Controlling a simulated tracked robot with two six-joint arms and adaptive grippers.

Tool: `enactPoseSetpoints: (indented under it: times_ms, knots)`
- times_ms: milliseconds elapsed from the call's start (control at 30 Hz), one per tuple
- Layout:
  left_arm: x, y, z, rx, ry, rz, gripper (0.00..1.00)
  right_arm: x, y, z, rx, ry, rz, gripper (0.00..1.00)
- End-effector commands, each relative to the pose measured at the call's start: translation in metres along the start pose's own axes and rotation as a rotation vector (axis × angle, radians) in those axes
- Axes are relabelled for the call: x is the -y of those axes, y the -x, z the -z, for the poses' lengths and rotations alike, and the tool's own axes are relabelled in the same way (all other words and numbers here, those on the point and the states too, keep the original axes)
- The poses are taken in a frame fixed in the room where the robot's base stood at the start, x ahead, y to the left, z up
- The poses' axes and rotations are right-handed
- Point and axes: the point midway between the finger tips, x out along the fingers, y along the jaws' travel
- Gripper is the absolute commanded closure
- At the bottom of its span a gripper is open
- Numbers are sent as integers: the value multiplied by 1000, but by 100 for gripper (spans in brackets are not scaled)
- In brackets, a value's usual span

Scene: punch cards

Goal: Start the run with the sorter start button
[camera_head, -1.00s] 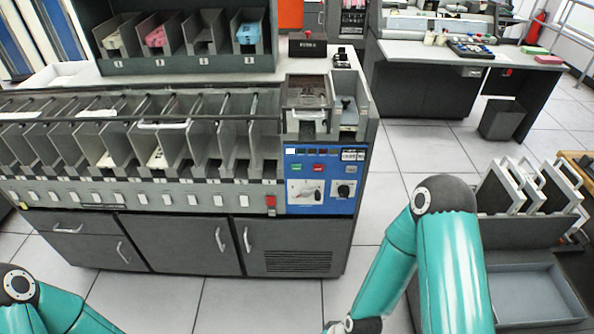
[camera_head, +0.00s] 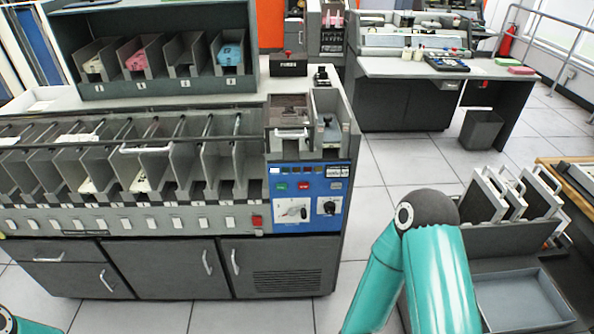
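The card sorter (camera_head: 146,221) stands ahead, with a row of open pockets along its front. Its blue control panel (camera_head: 316,227) is at the right end. A small green button (camera_head: 281,186) sits near the panel's upper left, with a red button (camera_head: 304,186) to its right. Lettering on the buttons is too small to read. Two dark knobs on white plates sit below them. A larger red switch (camera_head: 257,221) is left of the panel. My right arm shows at the lower right, apart from the sorter. Only a bit of my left arm shows at the lower left corner. Neither gripper is in view.
A rack with coloured card decks (camera_head: 134,53) stands behind the sorter. At right are a grey tray (camera_head: 522,300) and several upright frames (camera_head: 497,194). A desk (camera_head: 403,68) and bin (camera_head: 480,131) stand farther back. Floor between sorter and desk is clear.

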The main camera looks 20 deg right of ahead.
Motion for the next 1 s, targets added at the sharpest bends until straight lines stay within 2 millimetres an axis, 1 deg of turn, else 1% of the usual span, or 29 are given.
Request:
enactPoseSetpoints:
  times_ms: [67, 300, 333, 367, 1000]
  knots:
    - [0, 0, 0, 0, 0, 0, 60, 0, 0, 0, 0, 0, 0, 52]
    - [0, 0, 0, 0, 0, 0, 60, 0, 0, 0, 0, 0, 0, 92]
    - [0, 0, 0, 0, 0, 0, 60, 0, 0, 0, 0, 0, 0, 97]
    - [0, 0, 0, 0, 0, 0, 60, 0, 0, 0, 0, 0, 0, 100]
    - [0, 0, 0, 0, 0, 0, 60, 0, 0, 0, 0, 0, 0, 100]
